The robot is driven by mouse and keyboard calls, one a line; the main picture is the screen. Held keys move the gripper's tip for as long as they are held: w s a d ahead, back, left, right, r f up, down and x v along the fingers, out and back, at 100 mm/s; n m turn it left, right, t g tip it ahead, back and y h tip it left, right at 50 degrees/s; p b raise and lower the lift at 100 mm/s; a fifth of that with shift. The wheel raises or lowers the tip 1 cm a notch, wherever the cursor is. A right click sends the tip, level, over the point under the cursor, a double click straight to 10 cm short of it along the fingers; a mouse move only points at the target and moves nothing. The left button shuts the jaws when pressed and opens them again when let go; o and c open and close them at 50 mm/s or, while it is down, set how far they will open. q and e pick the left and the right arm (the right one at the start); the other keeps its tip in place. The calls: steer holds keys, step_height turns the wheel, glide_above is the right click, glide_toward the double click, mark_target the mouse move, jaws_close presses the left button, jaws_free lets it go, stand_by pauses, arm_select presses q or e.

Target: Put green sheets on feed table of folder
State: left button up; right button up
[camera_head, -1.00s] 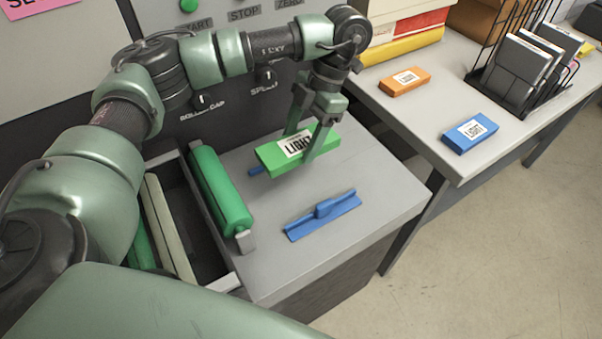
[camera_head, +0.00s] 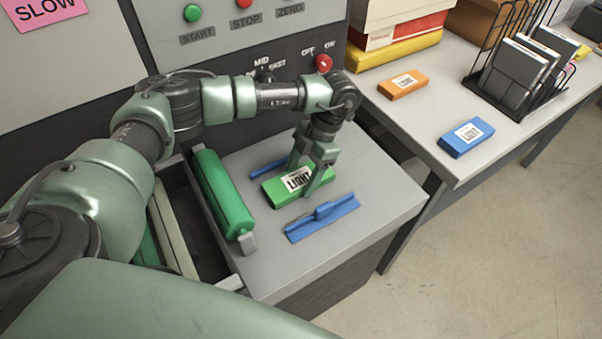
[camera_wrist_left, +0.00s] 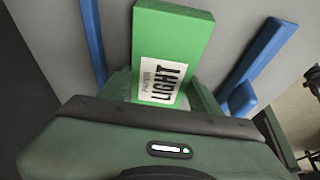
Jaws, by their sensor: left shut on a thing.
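The green sheets (camera_head: 290,187) are a flat green pack with a white LIGHT label. They are down at the grey feed table (camera_head: 270,258), between two blue guides (camera_head: 322,216). My left gripper (camera_head: 309,182) is shut on the pack from above, one finger on each long side. In the left wrist view the green pack (camera_wrist_left: 172,45) stretches away from the gripper, with a blue guide on each side. Whether its underside fully touches the table cannot be told. My right gripper is not in view.
A green roller (camera_head: 222,195) lies left of the feed table. On the side table are an orange pack (camera_head: 403,84), a blue pack (camera_head: 466,137) and a black wire rack (camera_head: 515,85). The control panel (camera_head: 245,30) stands behind my arm.

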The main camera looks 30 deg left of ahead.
arm_select(q)
steer(key=shift+f, duration=0.15)
steer(key=o, duration=1.7)
steer(key=shift+c, duration=0.2)
steer(key=shift+r, duration=0.2)
steer(key=b+v, duration=0.3)
steer(key=v, duration=0.9)
